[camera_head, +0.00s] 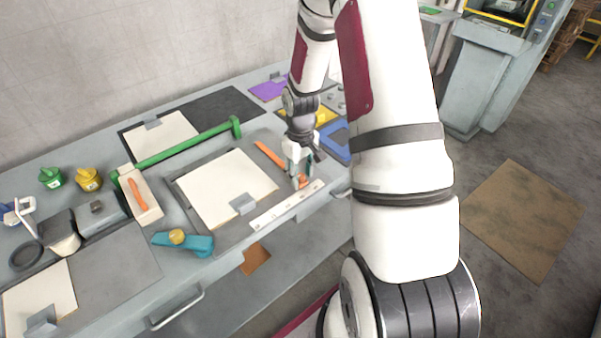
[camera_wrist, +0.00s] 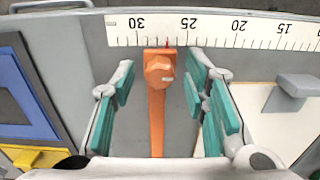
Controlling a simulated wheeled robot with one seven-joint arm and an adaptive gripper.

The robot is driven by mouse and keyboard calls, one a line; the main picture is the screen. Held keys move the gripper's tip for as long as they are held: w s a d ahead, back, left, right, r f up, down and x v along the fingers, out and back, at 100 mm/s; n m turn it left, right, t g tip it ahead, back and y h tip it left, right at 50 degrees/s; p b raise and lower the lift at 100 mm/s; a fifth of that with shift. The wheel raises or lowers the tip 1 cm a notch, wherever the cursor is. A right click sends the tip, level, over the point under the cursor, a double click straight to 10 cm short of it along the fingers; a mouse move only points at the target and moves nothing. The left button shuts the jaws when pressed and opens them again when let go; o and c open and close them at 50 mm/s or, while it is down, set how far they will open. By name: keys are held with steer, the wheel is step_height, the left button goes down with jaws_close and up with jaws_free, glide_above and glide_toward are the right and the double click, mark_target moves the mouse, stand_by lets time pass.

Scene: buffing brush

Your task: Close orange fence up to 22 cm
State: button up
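The orange fence (camera_head: 268,152) is a long bar lying across the grey bench plate. Its near end and knob show beside my gripper. In the wrist view the orange fence (camera_wrist: 157,110) has a knob at its top end, beside the white ruler (camera_wrist: 225,27). Its small red pointer is at about 27, between 25 and 30. The ruler (camera_head: 287,207) runs along the bench's front edge. My gripper (camera_head: 299,168) is low over the fence's near end. In the wrist view my gripper (camera_wrist: 162,82) is open, its teal-padded fingers on both sides of the knob with visible gaps.
A cream sheet (camera_head: 226,190) with a grey block (camera_head: 242,204) lies left of the fence. A blue frame (camera_head: 337,140) and a yellow piece (camera_head: 324,115) lie to its right. A green bar (camera_head: 186,147) and a teal tool (camera_head: 184,241) are farther left.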

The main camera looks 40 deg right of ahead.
mark_target(287, 193)
jaws_close()
steer(key=shift+s+a, duration=0.1)
steer(key=shift+a, duration=2.45)
steer(key=shift+o, duration=0.5)
jaws_free()
step_height(287, 193, up, 12)
